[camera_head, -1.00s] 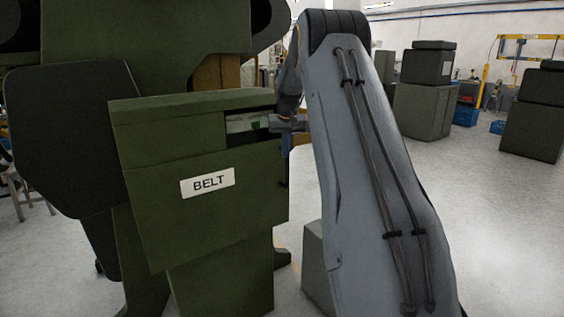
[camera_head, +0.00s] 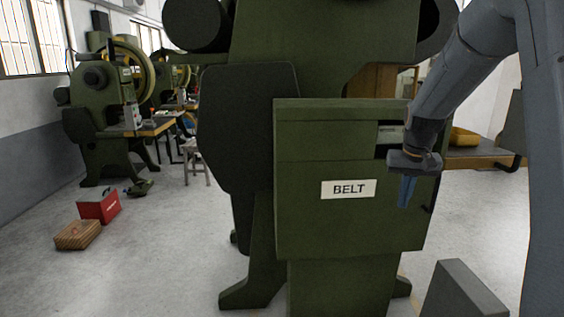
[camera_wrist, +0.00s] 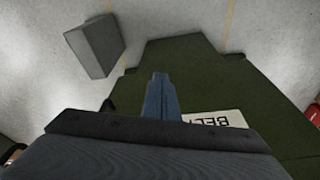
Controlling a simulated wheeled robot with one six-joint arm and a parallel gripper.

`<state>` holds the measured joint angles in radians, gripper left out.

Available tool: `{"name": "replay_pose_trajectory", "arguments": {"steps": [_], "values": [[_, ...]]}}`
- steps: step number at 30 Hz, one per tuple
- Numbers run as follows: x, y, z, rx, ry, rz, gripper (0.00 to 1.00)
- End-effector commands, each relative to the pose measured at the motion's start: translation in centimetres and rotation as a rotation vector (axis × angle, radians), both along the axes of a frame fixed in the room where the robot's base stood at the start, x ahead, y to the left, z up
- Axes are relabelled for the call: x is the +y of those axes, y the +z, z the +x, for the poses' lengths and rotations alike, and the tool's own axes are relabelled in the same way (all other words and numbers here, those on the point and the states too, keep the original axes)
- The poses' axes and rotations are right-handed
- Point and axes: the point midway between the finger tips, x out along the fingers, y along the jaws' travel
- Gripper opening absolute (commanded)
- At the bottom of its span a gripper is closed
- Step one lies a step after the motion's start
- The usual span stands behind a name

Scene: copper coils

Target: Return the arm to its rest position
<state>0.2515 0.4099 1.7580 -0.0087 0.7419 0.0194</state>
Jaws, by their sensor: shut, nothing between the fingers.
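My gripper (camera_head: 406,192) hangs at the right in the head view, its blue fingers pointing down in front of the green machine (camera_head: 300,225) with the BELT label (camera_head: 348,189). My arm comes down from the upper right to it. In the wrist view my gripper (camera_wrist: 160,85) shows its blue fingers together, with nothing between them. The green machine's surface (camera_wrist: 190,65) and part of the label (camera_wrist: 215,119) show beyond and beside them. I cannot tell the gap between fingers and machine.
A grey block (camera_head: 462,291) stands on the floor at lower right; it also shows in the wrist view (camera_wrist: 95,45). A red box (camera_head: 98,206) and a brown crate (camera_head: 77,235) lie on the floor at left. The floor between them and the machine is clear.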

Motion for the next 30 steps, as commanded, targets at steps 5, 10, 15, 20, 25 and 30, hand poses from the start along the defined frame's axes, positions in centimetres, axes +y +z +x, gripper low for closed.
{"name": "replay_pose_trajectory", "arguments": {"steps": [5, 10, 15, 20, 25, 30], "values": [[7.7, -3.2, -9.4, 0.066, 0.103, 0.015, 0.0], [12.8, -6.2, -18.9, 0.123, 0.189, 0.023, 0.0], [15.2, -8.3, -26.0, 0.162, 0.247, 0.026, 0.0], [15.9, -9.1, -28.9, 0.177, 0.268, 0.026, 0.0], [16.0, -9.2, -29.2, 0.18, 0.27, 0.027, 0.0], [16.0, -9.2, -29.2, 0.18, 0.269, 0.027, 0.0]]}}
